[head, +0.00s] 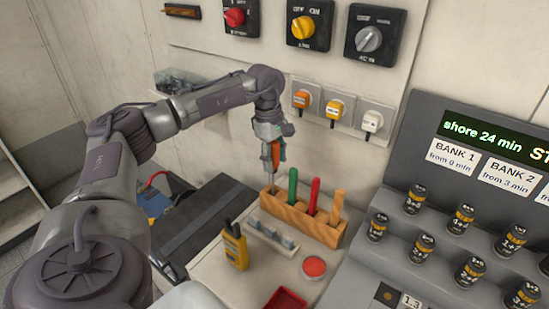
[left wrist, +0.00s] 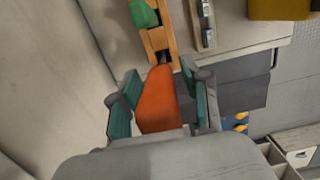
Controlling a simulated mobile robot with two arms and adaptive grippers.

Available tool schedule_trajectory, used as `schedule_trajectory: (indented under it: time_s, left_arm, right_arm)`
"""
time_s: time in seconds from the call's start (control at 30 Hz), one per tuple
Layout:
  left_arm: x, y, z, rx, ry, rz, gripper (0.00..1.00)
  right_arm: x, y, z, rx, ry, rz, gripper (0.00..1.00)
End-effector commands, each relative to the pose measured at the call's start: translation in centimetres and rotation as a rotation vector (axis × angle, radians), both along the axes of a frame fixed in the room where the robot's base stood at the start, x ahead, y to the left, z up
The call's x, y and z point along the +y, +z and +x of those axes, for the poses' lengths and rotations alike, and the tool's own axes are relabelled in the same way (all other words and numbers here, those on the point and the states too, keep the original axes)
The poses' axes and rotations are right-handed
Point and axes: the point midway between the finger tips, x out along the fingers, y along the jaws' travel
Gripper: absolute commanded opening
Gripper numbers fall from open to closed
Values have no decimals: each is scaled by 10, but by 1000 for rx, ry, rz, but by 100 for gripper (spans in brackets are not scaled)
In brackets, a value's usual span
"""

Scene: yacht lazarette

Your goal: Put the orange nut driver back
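The orange nut driver (head: 276,153) stands upright above the left end of the wooden rack (head: 297,214), its shaft reaching down to the leftmost slot. How deep it sits in the slot cannot be told. My left gripper (head: 272,146) is around the handle from above. In the left wrist view, the orange handle (left wrist: 158,102) lies between the two teal-padded fingers (left wrist: 160,90), with narrow gaps seeming to show at its sides, so the fingers look open. My right gripper is not in view.
A yellow handheld device (head: 235,247), a grey strip (head: 272,236) and a red tray (head: 286,300) are in front. A wall panel with plugs (head: 334,108) is behind.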

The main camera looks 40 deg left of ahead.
Motion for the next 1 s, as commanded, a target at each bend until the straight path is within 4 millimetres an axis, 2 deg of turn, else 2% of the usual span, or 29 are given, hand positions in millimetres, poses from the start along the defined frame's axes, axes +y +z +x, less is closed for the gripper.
schedule_trajectory:
  time_s: [0.27,0.43,0.8,1.0]
  left_arm:
    - [0,1,0,0,0,0,53]
    - [1,13,1,-4,1,-2,53]
    - [10,89,0,-5,0,-1,53]
    - [14,115,-1,-2,0,-1,53]
  right_arm:
    - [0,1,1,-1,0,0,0]
    - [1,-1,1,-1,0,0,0]
    - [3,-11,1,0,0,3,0]
    - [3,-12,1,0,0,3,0]
